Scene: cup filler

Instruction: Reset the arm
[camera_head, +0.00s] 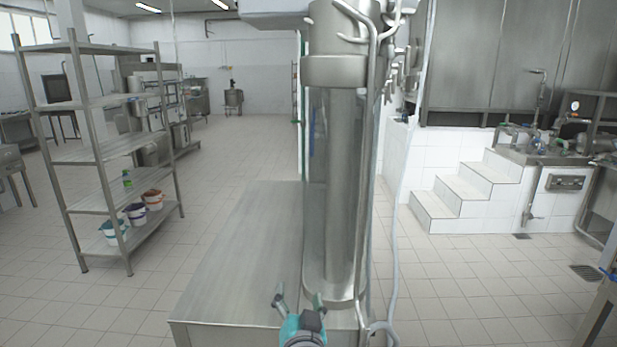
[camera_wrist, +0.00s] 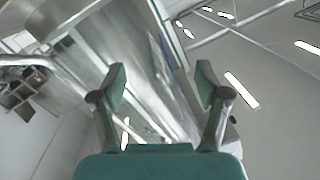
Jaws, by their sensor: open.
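My gripper (camera_head: 298,299) shows at the bottom middle of the head view, in front of the cup filler. The cup filler (camera_head: 342,180) is a tall steel column machine with pipes, standing at the right side of a low steel table (camera_head: 240,255). In the wrist view my gripper (camera_wrist: 160,85) has its two fingers spread wide apart with nothing between them. Behind the fingers, shiny steel surfaces (camera_wrist: 135,50) of equipment and the ceiling show at a tilt. No cup shows in either view.
A steel shelf rack (camera_head: 100,160) with several small buckets (camera_head: 135,213) stands at the left. White tiled steps (camera_head: 462,192) and pipework are at the right. A hose (camera_head: 396,230) hangs beside the machine. The tiled floor between rack and table is clear.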

